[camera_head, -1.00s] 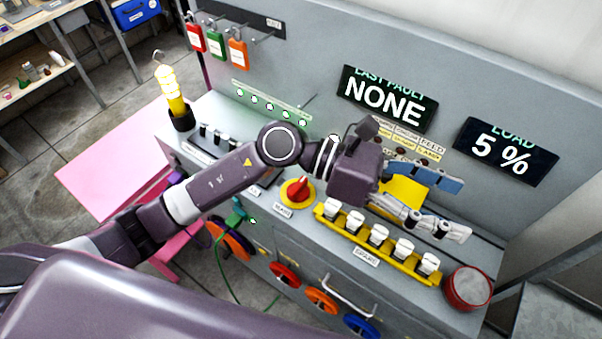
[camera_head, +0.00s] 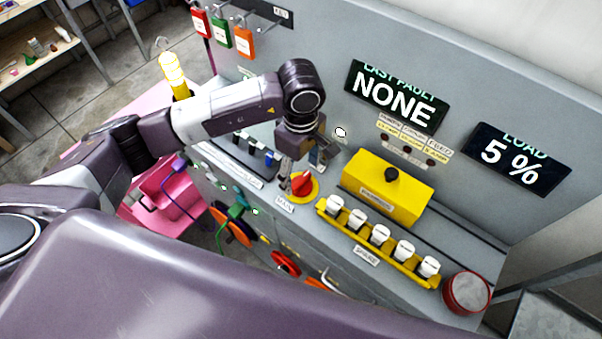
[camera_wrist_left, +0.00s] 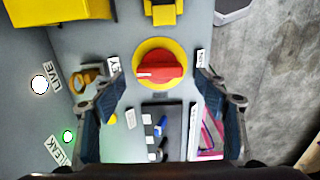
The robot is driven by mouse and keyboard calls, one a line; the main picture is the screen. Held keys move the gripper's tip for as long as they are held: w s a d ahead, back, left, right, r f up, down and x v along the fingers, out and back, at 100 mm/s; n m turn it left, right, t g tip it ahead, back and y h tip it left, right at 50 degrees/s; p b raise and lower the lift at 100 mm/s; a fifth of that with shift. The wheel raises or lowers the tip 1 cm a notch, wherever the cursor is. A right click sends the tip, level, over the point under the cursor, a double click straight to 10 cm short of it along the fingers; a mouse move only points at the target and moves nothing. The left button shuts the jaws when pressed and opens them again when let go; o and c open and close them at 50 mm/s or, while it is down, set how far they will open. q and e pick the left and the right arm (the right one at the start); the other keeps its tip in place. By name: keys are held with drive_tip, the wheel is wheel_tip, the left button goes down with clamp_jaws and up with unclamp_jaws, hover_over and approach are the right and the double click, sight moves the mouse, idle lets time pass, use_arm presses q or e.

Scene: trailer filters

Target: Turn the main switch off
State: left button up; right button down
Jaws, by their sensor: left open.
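The main switch (camera_head: 303,185) is a red rotary knob on a round yellow plate on the grey console, beside a small MAIN label (camera_head: 285,205). My left gripper (camera_head: 304,173) points down at it, open and empty, and partly covers its far side. In the left wrist view the red knob (camera_wrist_left: 160,73) lies between the open fingers of the gripper (camera_wrist_left: 160,84), its grip bar running roughly across the picture from finger to finger. No finger clearly touches it. My right gripper is not in view.
A yellow box (camera_head: 388,188) with a black knob stands right of the switch. A yellow rail of white spare plugs (camera_head: 380,235) lies in front. Black switches (camera_head: 255,155) sit to the left. A red can (camera_head: 466,290) stands at the right end.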

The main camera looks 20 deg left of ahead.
sight(301, 180)
use_arm(q)
drive_tip(key=shift+f+p, duration=0.4)
drive_tip(key=shift+f, duration=1.25)
drive_tip(key=shift+c, duration=0.5)
drive_tip(key=c, duration=1.1)
drive_tip(key=shift+o, duration=0.2)
